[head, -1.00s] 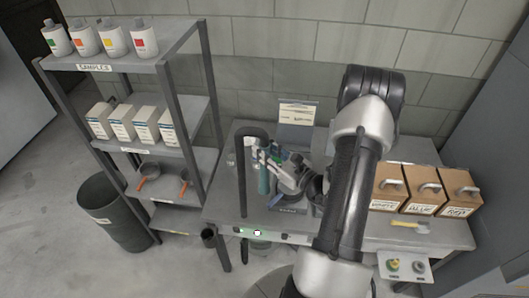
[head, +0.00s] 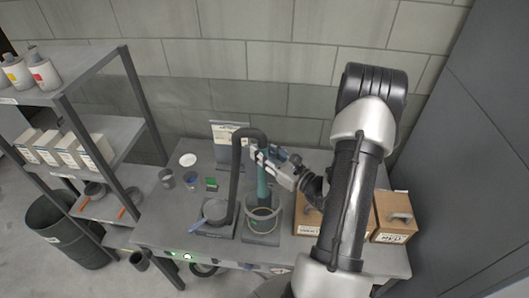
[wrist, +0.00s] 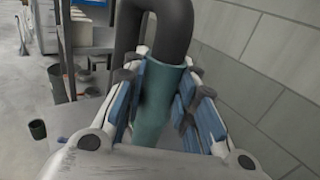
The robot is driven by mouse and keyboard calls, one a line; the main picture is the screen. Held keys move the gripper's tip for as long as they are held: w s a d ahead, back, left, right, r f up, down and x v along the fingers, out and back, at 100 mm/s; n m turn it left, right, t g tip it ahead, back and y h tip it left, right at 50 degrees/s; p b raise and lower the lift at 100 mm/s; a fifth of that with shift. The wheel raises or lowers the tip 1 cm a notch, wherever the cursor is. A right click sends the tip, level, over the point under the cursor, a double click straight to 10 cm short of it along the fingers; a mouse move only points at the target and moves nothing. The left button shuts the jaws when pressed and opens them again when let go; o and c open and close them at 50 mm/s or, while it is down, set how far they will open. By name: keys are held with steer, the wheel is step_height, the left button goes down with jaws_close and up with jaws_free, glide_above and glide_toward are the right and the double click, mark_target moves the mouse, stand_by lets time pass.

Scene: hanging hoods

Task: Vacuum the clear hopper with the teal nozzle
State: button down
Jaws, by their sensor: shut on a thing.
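My gripper (head: 270,165) is shut on the teal nozzle (head: 263,186), which hangs upright from a dark hose (head: 236,178). In the wrist view the blue-padded fingers (wrist: 163,84) close on both sides of the nozzle (wrist: 152,118). The clear hopper (head: 263,224), a see-through round vessel, stands on a dark base on the bench. The nozzle's lower end is at the hopper's mouth in the head view. I cannot tell whether it is inside or just above or behind the rim. The wrist view does not show the hopper.
Boxes with handles (head: 393,217) stand at the right, partly behind my arm. A shelf (head: 75,95) stands left of the bench.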

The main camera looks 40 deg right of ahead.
mark_target(266, 192)
steer(key=shift+w+a+f+b, duration=0.15)
steer(key=shift+a+f+b, duration=0.1)
steer(key=shift+f+b, duration=0.45)
step_height(266, 192, down, 3)
steer(key=shift+d+r+b, duration=0.1)
steer(key=shift+r+b, duration=0.05)
steer(key=shift+b, duration=0.5)
step_height(266, 192, down, 10)
steer(key=b, duration=0.9)
steer(key=shift+f+b, duration=1.85)
steer(key=shift+f, duration=0.5)
stand_by(1.6)
